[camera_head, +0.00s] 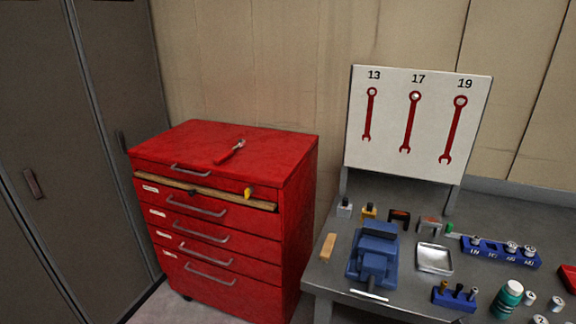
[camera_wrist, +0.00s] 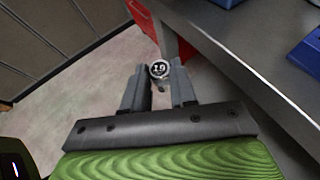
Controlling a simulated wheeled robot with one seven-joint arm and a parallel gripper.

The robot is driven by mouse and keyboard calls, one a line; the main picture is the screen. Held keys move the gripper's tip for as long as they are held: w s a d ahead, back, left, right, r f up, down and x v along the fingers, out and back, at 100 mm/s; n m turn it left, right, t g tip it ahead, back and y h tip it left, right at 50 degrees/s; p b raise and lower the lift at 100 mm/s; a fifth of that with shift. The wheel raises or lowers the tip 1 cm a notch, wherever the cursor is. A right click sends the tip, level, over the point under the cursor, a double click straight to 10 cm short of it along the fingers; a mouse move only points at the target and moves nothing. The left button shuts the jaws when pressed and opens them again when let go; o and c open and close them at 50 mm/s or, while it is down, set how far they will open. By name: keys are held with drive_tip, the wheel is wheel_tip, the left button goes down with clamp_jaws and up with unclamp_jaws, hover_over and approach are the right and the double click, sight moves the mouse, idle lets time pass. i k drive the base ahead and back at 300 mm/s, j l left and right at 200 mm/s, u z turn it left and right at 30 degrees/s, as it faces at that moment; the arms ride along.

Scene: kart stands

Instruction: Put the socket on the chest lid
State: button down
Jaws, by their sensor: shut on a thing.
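My gripper (camera_wrist: 160,82) is shut on a round metal socket (camera_wrist: 159,69) with "19" on its end, held between the fingertips in the wrist view. The gripper is out of the head view. The chest lid (camera_head: 285,145) is the flat red top of the red drawer chest (camera_head: 300,215), at left centre in the head view. A red-handled tool (camera_head: 229,152) lies near the middle of the lid, with bare lid around it. In the wrist view the held socket is over the floor beside the grey bench, with part of a red body (camera_wrist: 172,38) beyond it.
A grey bench (camera_head: 325,285) stands right of the chest. It carries a blue vise (camera_head: 375,255), a metal tray (camera_head: 434,259), a blue socket rail (camera_head: 497,252) and several loose sockets (camera_head: 530,297). A tan strip (camera_head: 205,190) with a yellow item (camera_head: 249,193) shows below the lid.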

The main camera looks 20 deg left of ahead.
sight(185, 146)
drive_tip(key=i+j+u, duration=0.1)
drive_tip(key=j, duration=0.4)
drive_tip(key=i+j+u, duration=0.1)
drive_tip(key=j, duration=0.35)
drive_tip(key=i+j+u, duration=0.15)
drive_tip(key=j, duration=0.35)
drive_tip(key=i+j+u, duration=0.1)
drive_tip(key=j, duration=0.35)
drive_tip(key=i+j+u, duration=0.1)
drive_tip(key=i+j, duration=0.2)
drive_tip(key=j, duration=0.15)
drive_tip(key=i+j+u, duration=0.1)
drive_tip(key=j, duration=0.3)
drive_tip(key=i+j+u, duration=0.15)
drive_tip(key=i+j, duration=0.15)
drive_tip(key=i+j+u, duration=0.1)
drive_tip(key=i+j, duration=0.15)
drive_tip(key=j, duration=0.25)
